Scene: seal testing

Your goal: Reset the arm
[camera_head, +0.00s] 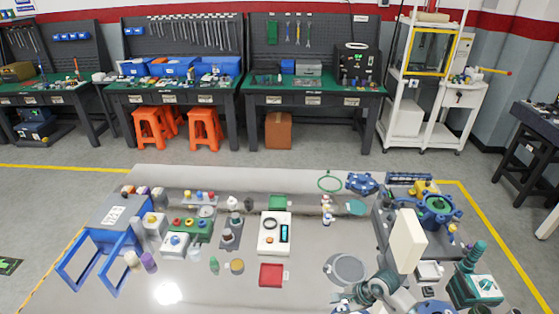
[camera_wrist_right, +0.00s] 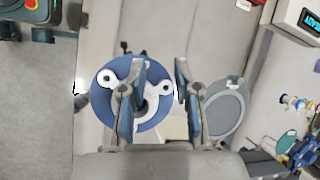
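My right arm comes in at the bottom right of the head view, with its gripper (camera_head: 350,300) low near the table's front edge. In the right wrist view the two fingers of my right gripper (camera_wrist_right: 158,80) stand apart, with nothing clearly held between them. A round blue part with white lugs (camera_wrist_right: 103,98) lies beyond the fingers; the left finger covers some of it. Whether the fingers touch it, I cannot tell. My left gripper is not in view.
A grey round plate (camera_head: 346,268) lies beside the right gripper. A cream upright block (camera_head: 407,240), a blue valve-like part (camera_head: 438,207) and a green box (camera_head: 476,290) crowd the right side. A red tray (camera_head: 271,275) lies mid-table. The front left is mostly clear.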

